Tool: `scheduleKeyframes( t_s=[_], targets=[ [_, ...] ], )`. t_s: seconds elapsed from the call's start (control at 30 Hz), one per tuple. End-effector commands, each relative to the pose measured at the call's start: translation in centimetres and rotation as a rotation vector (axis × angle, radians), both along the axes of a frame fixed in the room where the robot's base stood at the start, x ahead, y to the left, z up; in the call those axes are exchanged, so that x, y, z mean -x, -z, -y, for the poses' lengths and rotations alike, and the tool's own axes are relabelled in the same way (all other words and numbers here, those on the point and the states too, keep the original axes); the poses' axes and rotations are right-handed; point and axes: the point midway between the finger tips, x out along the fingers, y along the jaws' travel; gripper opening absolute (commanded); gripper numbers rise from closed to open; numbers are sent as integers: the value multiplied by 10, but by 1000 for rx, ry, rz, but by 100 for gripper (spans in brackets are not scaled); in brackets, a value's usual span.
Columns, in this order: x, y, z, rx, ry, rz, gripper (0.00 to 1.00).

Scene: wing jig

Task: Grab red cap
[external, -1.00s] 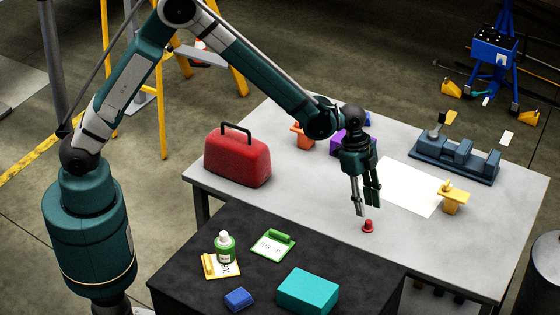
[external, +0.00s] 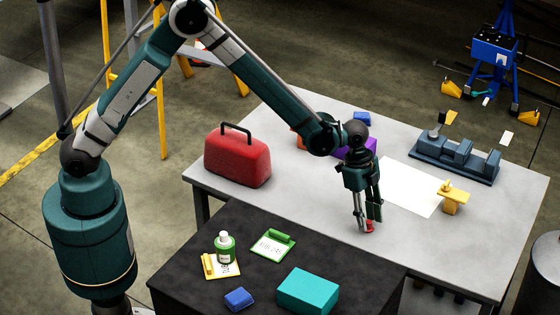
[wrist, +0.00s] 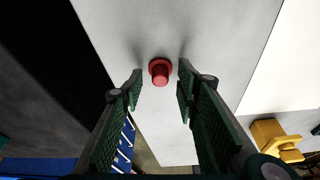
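The red cap (wrist: 160,72) stands on the light grey table, with a wide flange and a narrower top, in the wrist view. It also shows in the external view (external: 370,227), partly hidden by a finger. My gripper (wrist: 160,83) is open, with one finger to the left of the cap and one to the right. The fingertips are close to the cap, and a gap shows between each finger and the cap in the wrist view. In the external view my gripper (external: 370,224) points down at the cap near the table's front edge.
A white sheet (external: 408,190) lies right of my gripper, with a yellow part (external: 453,198) beyond it. A red toolbox (external: 238,160) stands at the left. A blue-grey fixture (external: 456,158) is at the back right. A black table (external: 190,288) with several items adjoins in front.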

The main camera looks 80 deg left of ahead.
Motion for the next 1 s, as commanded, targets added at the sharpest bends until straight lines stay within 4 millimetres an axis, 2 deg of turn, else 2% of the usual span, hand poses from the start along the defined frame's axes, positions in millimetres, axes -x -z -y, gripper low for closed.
scheduleKeyframes(
  t_s=[0.37, 0.53, 1.0],
  targets=[
    [0, 0, 0, 0, 0, 0, 30],
    [0, 0, 0, 0, 0, 0, 8],
    [0, -4, 0, 0, 0, 0, 8]
  ],
)
